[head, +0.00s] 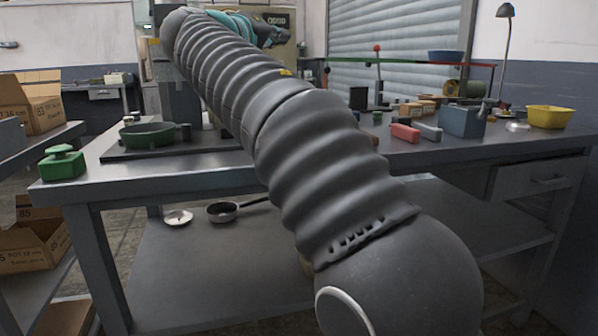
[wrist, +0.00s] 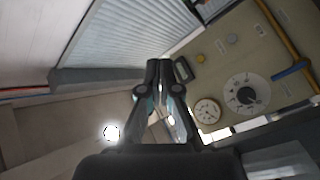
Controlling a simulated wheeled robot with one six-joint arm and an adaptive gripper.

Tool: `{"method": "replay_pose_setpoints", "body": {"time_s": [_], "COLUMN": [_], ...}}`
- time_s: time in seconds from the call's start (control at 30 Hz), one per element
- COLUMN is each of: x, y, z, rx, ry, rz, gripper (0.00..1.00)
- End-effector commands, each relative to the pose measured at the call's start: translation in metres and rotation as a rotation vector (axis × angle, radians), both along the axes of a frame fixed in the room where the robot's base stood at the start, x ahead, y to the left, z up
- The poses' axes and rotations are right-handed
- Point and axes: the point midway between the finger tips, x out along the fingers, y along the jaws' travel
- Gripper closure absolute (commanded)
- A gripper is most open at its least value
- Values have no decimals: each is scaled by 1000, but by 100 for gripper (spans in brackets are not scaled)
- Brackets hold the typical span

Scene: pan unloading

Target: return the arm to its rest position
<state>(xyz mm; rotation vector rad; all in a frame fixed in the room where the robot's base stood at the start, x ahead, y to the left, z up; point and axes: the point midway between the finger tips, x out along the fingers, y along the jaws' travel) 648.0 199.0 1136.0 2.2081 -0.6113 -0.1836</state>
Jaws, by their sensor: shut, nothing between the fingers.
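My arm stretches across the head view from the lower right up to the upper left, raised over the workbench (head: 440,152). My gripper (head: 272,38) is at the top of that view, high above the bench and partly hidden by my own arm. In the wrist view my gripper (wrist: 162,68) has its two dark fingers together, with nothing held. The fingers point up toward the wall and shutter, clear of the bench objects. A green pan (head: 150,137) stands on a dark plate (head: 115,155) at the bench's left.
A green lidded box (head: 62,163) stands at the bench's left corner. A yellow bin (head: 550,117), a blue-grey box (head: 462,121) and a lamp (head: 505,50) stand at right. A dark pan (head: 222,212) lies on the lower shelf. A panel with gauges (wrist: 225,65) is behind my gripper.

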Motion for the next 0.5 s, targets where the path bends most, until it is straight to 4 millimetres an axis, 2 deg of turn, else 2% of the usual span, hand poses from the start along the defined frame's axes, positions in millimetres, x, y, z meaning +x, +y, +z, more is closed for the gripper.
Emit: {"method": "replay_pose_setpoints", "body": {"time_s": [0.27,0.5], "x": [-3,-15], "y": [-41,-78], "z": [-23,-57], "rx": [33,83], "ry": [95,211], "rz": [-9,-2], "gripper": [100,100]}}
